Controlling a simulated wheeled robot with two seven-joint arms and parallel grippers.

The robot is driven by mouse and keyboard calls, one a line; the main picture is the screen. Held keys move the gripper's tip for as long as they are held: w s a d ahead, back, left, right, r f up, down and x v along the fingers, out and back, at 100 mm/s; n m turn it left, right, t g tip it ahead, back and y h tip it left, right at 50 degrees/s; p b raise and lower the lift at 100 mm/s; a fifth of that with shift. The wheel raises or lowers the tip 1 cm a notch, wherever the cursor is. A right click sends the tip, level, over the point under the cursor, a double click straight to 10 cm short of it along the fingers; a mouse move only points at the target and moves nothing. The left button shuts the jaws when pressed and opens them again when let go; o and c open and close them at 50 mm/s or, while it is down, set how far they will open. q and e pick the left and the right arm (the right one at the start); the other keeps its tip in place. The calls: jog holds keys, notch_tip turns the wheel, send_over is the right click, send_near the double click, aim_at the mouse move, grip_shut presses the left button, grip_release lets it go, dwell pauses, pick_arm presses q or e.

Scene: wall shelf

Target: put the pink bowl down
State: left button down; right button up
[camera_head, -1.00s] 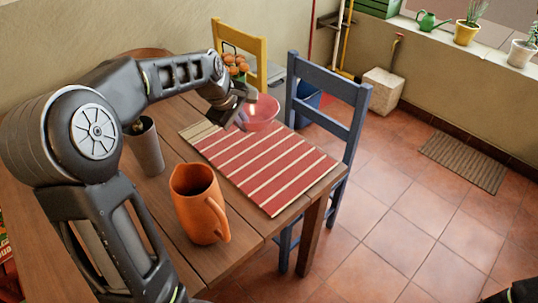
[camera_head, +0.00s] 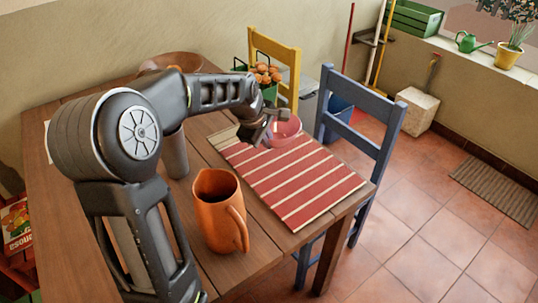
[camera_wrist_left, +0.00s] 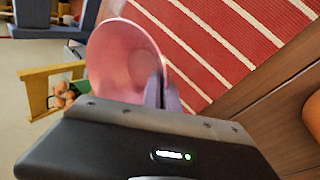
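The pink bowl (camera_head: 285,131) is at the far end of the red-and-cream striped mat (camera_head: 300,180) on the wooden table. My left gripper (camera_head: 266,130) is at the bowl's left side. In the left wrist view, its fingers (camera_wrist_left: 161,92) are close together with the bowl's rim (camera_wrist_left: 118,60) between them, and the bowl's open inside shows. Part of the bowl is hidden behind the gripper. I cannot tell whether its base touches the mat. My right gripper is not in view.
An orange jug (camera_head: 218,215) and a grey cup (camera_head: 175,155) stand near my left arm. A brown bowl (camera_head: 165,62) and a green container of orange items (camera_head: 267,78) are farther back. A blue chair (camera_head: 365,105) and a yellow chair (camera_head: 275,50) border the table.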

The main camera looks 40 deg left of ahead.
pick_arm(q)
jog(key=shift+r, duration=0.1)
jog(key=shift+f, duration=2.5)
jog(key=shift+f+b, duration=0.2)
jog(key=shift+b, duration=0.15)
jog(key=c, duration=1.6)
grip_release()
jog(key=shift+c, duration=0.2)
jog(key=shift+r, duration=0.1)
jog(key=shift+s+r, duration=0.15)
jog(key=shift+r, duration=0.4)
jog(key=p+v, duration=0.1)
jog(key=v, duration=1)
